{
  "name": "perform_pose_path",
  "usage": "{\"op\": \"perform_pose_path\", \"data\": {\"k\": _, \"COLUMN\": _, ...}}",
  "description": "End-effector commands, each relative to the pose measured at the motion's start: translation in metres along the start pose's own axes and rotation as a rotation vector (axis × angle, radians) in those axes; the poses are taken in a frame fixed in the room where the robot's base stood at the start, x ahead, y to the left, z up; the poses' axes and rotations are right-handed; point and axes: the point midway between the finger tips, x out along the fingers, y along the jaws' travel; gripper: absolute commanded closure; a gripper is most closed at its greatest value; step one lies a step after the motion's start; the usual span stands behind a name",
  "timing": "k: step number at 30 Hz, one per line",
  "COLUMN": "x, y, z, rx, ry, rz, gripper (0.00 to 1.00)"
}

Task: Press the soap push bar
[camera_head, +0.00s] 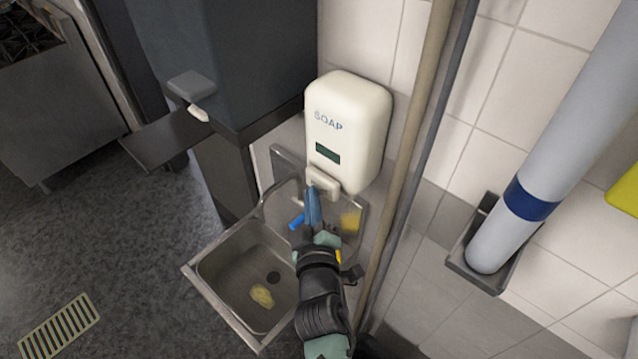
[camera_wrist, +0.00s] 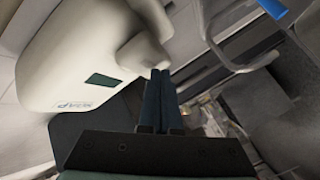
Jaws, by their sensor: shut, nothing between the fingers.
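The soap dispenser (camera_head: 347,128) is a cream box on the tiled wall, with the word SOAP and a dark window on its front. Its push bar (camera_head: 323,182) sticks out at the bottom. My gripper (camera_head: 312,192) is shut and empty, its blue fingers pointing up at the push bar from just below and in front. In the wrist view the fingertips (camera_wrist: 161,74) are right beside the push bar (camera_wrist: 143,50), under the dispenser body (camera_wrist: 75,60). I cannot tell whether they touch it. The fingers cover part of the bar in the head view.
A metal sink (camera_head: 215,285) with a yellow object (camera_head: 262,296) in it lies below. A blue-tipped faucet (camera_head: 297,221) stands left of my gripper. Vertical pipes (camera_head: 412,130) run close on the right. A dark cabinet (camera_head: 225,60) is at the left.

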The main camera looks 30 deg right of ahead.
Motion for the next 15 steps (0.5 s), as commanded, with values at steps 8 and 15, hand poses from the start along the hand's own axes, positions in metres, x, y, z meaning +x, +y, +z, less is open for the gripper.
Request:
{"op": "perform_pose_path", "data": {"k": 8, "x": 0.0013, "y": 0.0015, "z": 0.0002, "rx": 0.0, "ry": 0.001, "rz": 0.0, "gripper": 1.0}}
{"op": "perform_pose_path", "data": {"k": 15, "x": 0.0032, "y": 0.0023, "z": 0.002, "rx": 0.0, "ry": -0.001, "rz": -0.001, "gripper": 1.0}}
